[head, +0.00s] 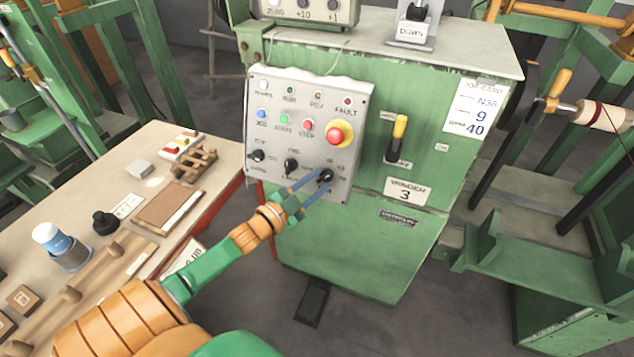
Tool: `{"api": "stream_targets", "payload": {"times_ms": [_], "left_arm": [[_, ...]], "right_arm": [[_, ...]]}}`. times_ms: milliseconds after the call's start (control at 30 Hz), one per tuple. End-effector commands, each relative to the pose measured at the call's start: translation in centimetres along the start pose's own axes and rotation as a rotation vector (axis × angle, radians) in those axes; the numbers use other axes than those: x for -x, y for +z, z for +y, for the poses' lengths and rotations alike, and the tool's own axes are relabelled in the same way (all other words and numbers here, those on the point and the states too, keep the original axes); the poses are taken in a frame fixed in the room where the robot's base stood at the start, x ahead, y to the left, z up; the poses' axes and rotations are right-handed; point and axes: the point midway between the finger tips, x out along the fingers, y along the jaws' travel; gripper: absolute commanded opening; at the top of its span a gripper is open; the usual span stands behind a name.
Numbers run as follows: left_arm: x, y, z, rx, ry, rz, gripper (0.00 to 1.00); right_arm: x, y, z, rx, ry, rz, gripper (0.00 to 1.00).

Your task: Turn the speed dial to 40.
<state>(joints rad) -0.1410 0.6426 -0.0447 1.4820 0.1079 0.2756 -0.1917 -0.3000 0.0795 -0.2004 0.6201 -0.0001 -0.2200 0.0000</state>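The control panel (262,185) is a pale plate on the front of the green winder. Its bottom row has three black knobs: a left one (257,156), a middle one (291,165) and a right one, the dial (325,176) with small marks around it. The marks are too small to read, so its setting cannot be told. My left gripper (324,184) reaches up to this right dial with its two blue-grey fingers apart, one on the upper left side and one below. Whether they touch it cannot be told. My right gripper is not in view.
A job card (475,108) on the winder shows N36, 9 and 40. A red emergency button (337,134) sits above the dial. A yellow-handled lever (399,130) is to the right. The workbench (140,172) with parts is at left. A black pedal (312,300) is on the floor.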

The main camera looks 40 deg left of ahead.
Motion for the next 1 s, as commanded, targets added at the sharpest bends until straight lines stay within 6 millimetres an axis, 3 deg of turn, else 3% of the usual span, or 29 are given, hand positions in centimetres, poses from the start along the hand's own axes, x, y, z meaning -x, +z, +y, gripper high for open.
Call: {"api": "stream_targets", "payload": {"times_ms": [367, 1000], "left_arm": [[-0.02, -0.07, 0.11, 0.088, -0.051, 0.002, 0.0], [-0.13, -0.36, 0.56, 0.53, -0.304, 0.004, 0.0]], "right_arm": [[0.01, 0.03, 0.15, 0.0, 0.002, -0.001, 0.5], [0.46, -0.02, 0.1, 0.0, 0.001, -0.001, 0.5]]}}
